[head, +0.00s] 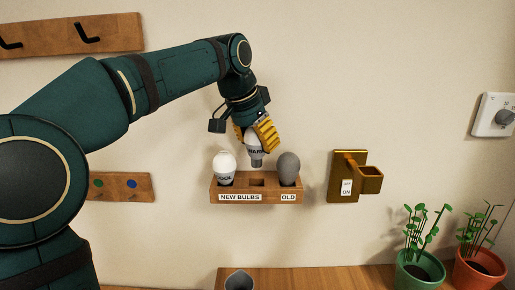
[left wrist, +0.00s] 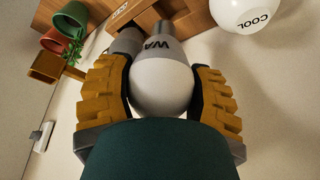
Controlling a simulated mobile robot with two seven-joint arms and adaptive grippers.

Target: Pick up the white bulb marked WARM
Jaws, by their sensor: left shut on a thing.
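The white bulb marked WARM (head: 256,152) is between the yellow fingers of my left gripper (head: 256,136), which is shut on it. It is upright, with its grey base just above the empty middle hole of the wooden bulb rack (head: 257,195). In the left wrist view the bulb (left wrist: 162,82) fills the space between both fingers (left wrist: 160,95), and part of its lettering shows. A white bulb marked COOL (head: 225,165) sits in the rack's left hole; it also shows in the left wrist view (left wrist: 243,12). My right gripper is not in view.
A dark grey bulb (head: 289,167) sits in the rack's right hole, above the OLD label. A brass wall fixture (head: 345,165) with an OFF/ON label is to the right. Two potted plants (head: 419,268) stand at lower right. A hook board (head: 70,36) hangs upper left.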

